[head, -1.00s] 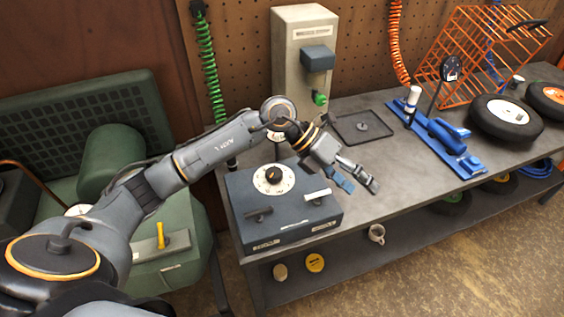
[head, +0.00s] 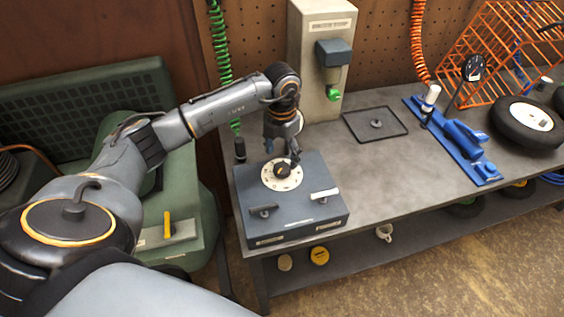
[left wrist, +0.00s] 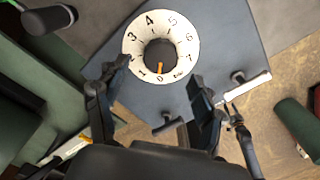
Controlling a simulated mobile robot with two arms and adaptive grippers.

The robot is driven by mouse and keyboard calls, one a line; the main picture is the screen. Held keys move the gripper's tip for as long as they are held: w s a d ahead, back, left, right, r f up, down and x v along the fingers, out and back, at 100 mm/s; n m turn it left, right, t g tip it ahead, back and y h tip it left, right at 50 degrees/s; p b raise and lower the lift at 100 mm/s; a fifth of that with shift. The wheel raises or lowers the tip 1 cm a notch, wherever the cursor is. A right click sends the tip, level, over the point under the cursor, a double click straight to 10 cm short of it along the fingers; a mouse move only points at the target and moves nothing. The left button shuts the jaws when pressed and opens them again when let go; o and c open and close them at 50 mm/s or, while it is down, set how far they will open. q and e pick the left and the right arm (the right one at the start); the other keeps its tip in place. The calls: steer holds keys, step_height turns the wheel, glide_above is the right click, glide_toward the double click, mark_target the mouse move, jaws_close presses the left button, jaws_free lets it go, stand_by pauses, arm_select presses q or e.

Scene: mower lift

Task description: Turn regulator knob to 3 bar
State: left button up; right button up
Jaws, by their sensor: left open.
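The regulator knob (left wrist: 160,55) is black with an orange pointer. It sits in a white dial (left wrist: 185,32) numbered 0 to 7, and the pointer is at 0. In the head view the knob (head: 283,170) is on top of the dark blue-grey box (head: 300,222) on the bench. My left gripper (head: 282,154) points down at the dial, open. In the left wrist view its fingers (left wrist: 159,75) are spread to either side of the knob's near part, with nothing between them. Whether they touch the dial is unclear. My right gripper is not in view.
Two levers, one dark (head: 264,209) and one white (head: 325,194), stand on the box in front of the dial. A grey dispenser (head: 308,60) stands behind. A black tray (head: 375,124) and a blue stand (head: 455,140) are to the right on the bench.

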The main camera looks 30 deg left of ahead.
mark_target(282, 168)
arm_select(q)
step_height(282, 168, down, 4)
steer(key=shift+f+p, duration=0.1)
steer(key=shift+p, duration=0.3)
steer(key=shift+f, duration=0.55)
